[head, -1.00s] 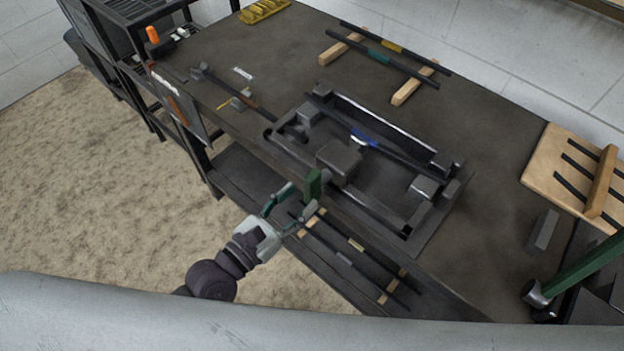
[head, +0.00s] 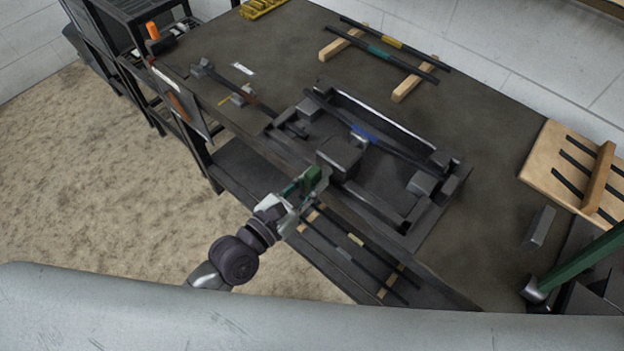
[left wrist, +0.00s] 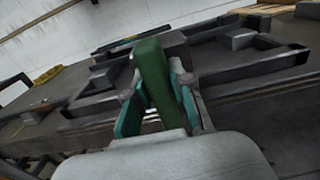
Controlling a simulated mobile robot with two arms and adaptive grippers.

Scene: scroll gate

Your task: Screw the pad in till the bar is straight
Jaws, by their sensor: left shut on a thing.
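My left gripper (head: 305,186) is at the near edge of the dark metal frame (head: 408,240) on the bench. It is shut on a green block-like handle (left wrist: 154,78), which shows between its fingers in the left wrist view. Just beyond the handle is a dark square block (head: 340,157) at the frame's near side. A dark bar with a blue band (head: 364,133) lies across the frame. Which part is the pad, and whether the bar is straight, I cannot tell. My right gripper is not in view.
Bars with yellow and teal bands (head: 380,54) rest on wooden blocks at the back. A wooden rack (head: 570,172) stands at the right, with a loose grey block (head: 539,227) near it. More bars (head: 352,262) lie on the lower shelf.

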